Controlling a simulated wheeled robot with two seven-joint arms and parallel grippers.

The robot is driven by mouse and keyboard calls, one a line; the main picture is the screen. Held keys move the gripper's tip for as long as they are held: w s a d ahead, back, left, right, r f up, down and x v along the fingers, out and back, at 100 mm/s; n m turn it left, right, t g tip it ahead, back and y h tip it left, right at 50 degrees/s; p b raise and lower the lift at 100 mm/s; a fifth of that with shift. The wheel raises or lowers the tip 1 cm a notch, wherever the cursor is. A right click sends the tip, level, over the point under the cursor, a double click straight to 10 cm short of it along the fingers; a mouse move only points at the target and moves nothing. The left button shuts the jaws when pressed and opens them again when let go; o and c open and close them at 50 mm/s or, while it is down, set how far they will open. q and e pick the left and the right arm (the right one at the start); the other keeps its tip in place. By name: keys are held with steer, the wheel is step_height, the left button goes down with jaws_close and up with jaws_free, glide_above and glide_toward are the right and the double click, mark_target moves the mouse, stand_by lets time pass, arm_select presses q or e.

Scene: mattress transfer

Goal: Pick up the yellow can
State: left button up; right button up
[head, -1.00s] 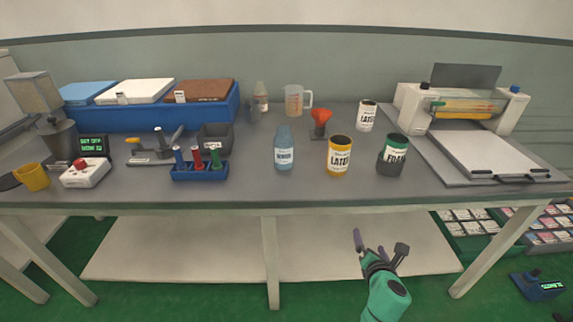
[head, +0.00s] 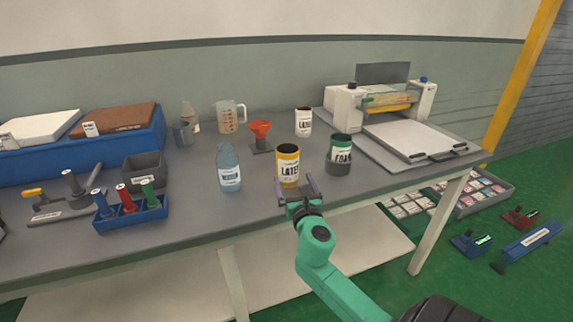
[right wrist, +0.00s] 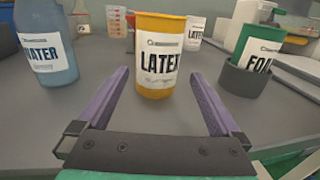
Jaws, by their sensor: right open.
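The yellow can (head: 288,165) stands upright near the front edge of the table, with a white label reading LATEX. In the right wrist view the yellow can (right wrist: 158,60) stands ahead, between the lines of the two purple fingers. My right gripper (head: 296,184) is open and empty, just in front of the can at the table's front edge. In the right wrist view the fingertips of the right gripper (right wrist: 158,78) point at the can, one on each side of its lower part. My left gripper is not in view.
A blue WATER bottle (head: 229,168) stands left of the can. A green FOAM can (head: 340,148) in a dark holder stands right. A white LATEX can (head: 303,122), red funnel (head: 260,130) and measuring jug (head: 229,117) are behind. A press machine (head: 400,130) stands at the right.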

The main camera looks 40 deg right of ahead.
mark_target(290, 175)
steer(key=x, duration=0.6)
steer(key=shift+w+f, duration=0.25)
steer(key=shift+w, duration=0.2)
steer(key=shift+s, duration=0.1)
steer(key=c, duration=1.4)
steer(key=shift+o, duration=0.2)
steer(key=shift+r, duration=0.2)
